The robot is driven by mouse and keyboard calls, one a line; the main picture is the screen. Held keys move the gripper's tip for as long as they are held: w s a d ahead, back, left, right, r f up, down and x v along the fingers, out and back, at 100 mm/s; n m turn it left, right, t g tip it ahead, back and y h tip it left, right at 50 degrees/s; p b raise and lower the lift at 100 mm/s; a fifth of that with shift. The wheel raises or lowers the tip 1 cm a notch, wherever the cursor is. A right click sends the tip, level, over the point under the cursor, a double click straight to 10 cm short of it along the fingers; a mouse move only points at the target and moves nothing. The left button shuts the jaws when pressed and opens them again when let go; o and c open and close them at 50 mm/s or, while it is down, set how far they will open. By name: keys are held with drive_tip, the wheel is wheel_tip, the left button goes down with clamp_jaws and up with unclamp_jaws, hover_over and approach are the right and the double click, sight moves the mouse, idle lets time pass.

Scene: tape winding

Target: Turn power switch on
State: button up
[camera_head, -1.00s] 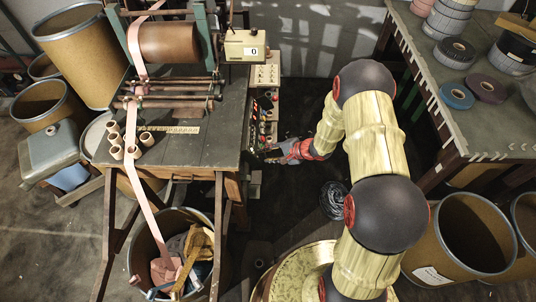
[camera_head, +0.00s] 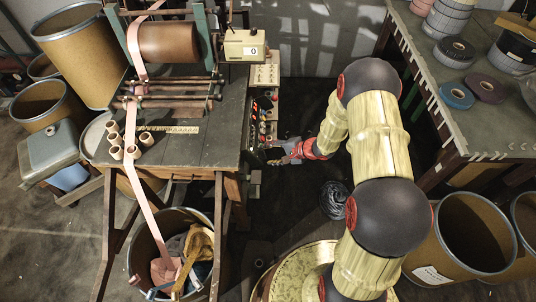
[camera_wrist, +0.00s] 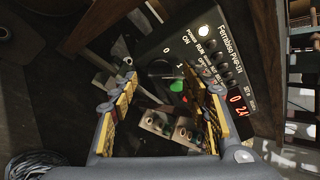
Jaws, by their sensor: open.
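The black control panel (camera_wrist: 215,55) fills the upper middle of the wrist view, tilted, with white lettering including POWER and ON. Marks 0 and 1 and a round green part (camera_wrist: 177,86) show between my fingers; I take this as the power switch area, but the switch's exact shape and position are unclear. My gripper (camera_wrist: 172,88) is open, its yellow-padded fingers on either side of this area, with nothing held. In the head view my gripper (camera_head: 284,152) is just right of the panel, low beside the workbench; contact cannot be told.
The panel also has a red digital display (camera_wrist: 238,104) and several small knobs. The workbench (camera_head: 200,150) with the winding machine is to the left. A table (camera_head: 450,110) with tape rolls is to the right. A coiled black cable (camera_head: 333,199) lies on the floor.

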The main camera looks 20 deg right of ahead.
drive_tip(key=v, duration=1)
drive_tip(key=shift+s+d+r, duration=0.2)
drive_tip(key=shift+d+r, duration=0.05)
drive_tip(key=s+a+r+n+g, duration=0.1)
drive_tip(key=s+a+r+g, duration=0.1)
drive_tip(key=s+r+g, duration=0.3)
drive_tip(key=s+a+r+n, duration=0.2)
drive_tip(key=s, duration=0.6)
drive_tip(key=s+a+r+n+t+h, duration=0.1)
drive_tip(key=s+r+n, duration=0.4)
drive_tip(key=r, duration=0.8)
drive_tip(key=s+a+r+n+t+h, duration=0.1)
drive_tip(key=s+r+n+t+h, duration=0.2)
drive_tip(key=r, duration=1.1)
drive_tip(key=s+n+h, duration=0.1)
drive_tip(key=s+h, duration=0.1)
drive_tip(key=h, duration=0.1)
drive_tip(key=shift+s+r+n, duration=0.2)
drive_tip(key=shift+s+n, duration=0.15)
drive_tip(key=shift+n, duration=0.05)
